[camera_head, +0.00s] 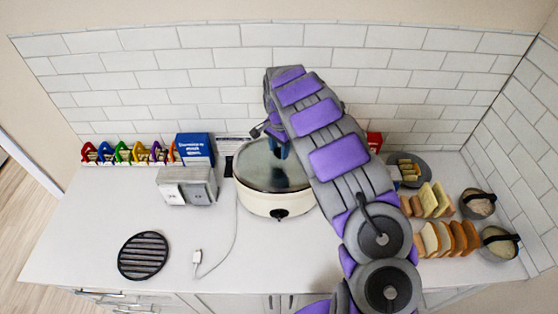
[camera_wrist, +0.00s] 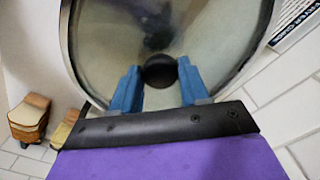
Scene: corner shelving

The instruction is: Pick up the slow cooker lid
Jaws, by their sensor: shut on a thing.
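The slow cooker (camera_head: 275,203) is a cream pot with a cord, standing on the white counter against the tiled wall. Its glass lid (camera_head: 255,168) has a metal rim and appears to sit on the pot. In the wrist view, the lid (camera_wrist: 105,45) fills the upper middle, with its round black knob (camera_wrist: 159,70) in the centre. My gripper (camera_wrist: 159,84) has blue fingers on both sides of the knob and is shut on it. In the head view, my gripper (camera_head: 277,147) is partly hidden behind my purple and grey arm, which also covers the right side of the lid.
A toaster (camera_head: 186,186), a blue box (camera_head: 195,148) and a row of coloured items (camera_head: 128,153) stand left of the cooker. A black round trivet (camera_head: 143,256) lies front left. Bread slices (camera_head: 450,238) and two jars are at right.

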